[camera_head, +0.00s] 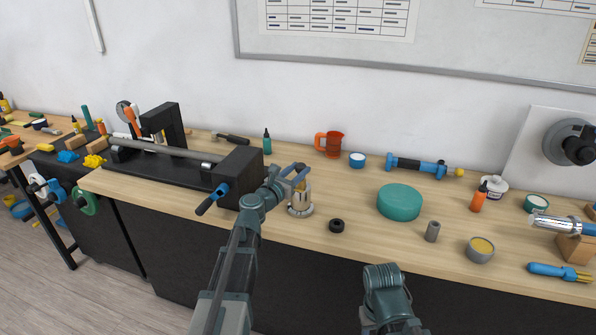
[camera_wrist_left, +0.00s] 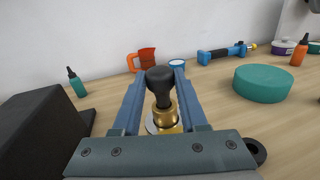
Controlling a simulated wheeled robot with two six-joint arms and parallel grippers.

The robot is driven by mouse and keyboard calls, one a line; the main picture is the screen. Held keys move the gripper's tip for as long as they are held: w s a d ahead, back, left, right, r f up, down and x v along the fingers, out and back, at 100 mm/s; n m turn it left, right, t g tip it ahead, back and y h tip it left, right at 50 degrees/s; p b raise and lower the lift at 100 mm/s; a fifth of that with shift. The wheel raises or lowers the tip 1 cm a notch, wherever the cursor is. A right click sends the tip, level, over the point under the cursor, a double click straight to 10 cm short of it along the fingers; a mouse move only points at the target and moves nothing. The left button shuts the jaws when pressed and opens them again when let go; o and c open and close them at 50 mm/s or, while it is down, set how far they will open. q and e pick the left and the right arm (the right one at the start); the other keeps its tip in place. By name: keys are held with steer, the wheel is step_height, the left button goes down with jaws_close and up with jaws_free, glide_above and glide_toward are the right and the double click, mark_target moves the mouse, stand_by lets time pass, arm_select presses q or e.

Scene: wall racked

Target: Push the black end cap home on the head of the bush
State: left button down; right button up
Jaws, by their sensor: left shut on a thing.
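My left gripper (camera_head: 294,178) is at the brass piece (camera_head: 304,190), which stands on a round silver flange (camera_head: 300,211) on the bench. In the left wrist view a rounded black knob (camera_wrist_left: 160,76) tops the brass body (camera_wrist_left: 165,115), and my two blue fingers are shut on this black-topped piece. The knob looks like the black end cap, but I cannot tell how far it sits on what is below. A separate black ring (camera_head: 337,226) lies flat to the right of the flange. My right gripper is not in view.
A black vise-like fixture (camera_head: 238,175) stands just left of my left gripper. A teal disc (camera_head: 399,202), a grey cylinder (camera_head: 432,232) and a grey cup (camera_head: 480,250) stand to the right. An orange mug (camera_head: 333,145) is behind. Bench between ring and disc is clear.

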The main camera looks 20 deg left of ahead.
arm_select(q)
steer(key=shift+f+b, duration=0.7)
steer(key=shift+f, duration=0.05)
steer(key=shift+c, duration=1.8)
jaws_free()
steer(key=v, duration=1.4)
steer(key=shift+w+d, duration=0.1)
steer(key=shift+d, duration=0.1)
steer(key=s+d+f+m+g+h+p, duration=0.1)
steer(key=s+d+f+m+g, duration=0.25)
steer(key=d+m, duration=0.35)
steer(key=s+d+f+m+g+h+p, duration=0.1)
steer(key=s+d+f+m+g, duration=0.1)
steer(key=d+f+m+g, duration=0.4)
steer(key=s+d+f+m+g+h+p, duration=0.1)
steer(key=s+d+f+m+g, duration=0.15)
steer(key=d+m, duration=0.6)
steer(key=s+f+m+g+y, duration=0.2)
steer(key=s+m+g+y, duration=0.1)
steer(key=s+m, duration=0.3)
steer(key=s+f+m+g+y+p, duration=0.1)
steer(key=s+f+m+g+y, duration=0.1)
steer(key=s+m+y, duration=0.4)
steer(key=s+f+m, duration=0.1)
steer(key=m, duration=0.1)
steer(key=shift+s+a+m+g+p, duration=0.2)
steer(key=shift+a+m+g+p, duration=0.1)
steer(key=shift+a+m+g, duration=0.1)
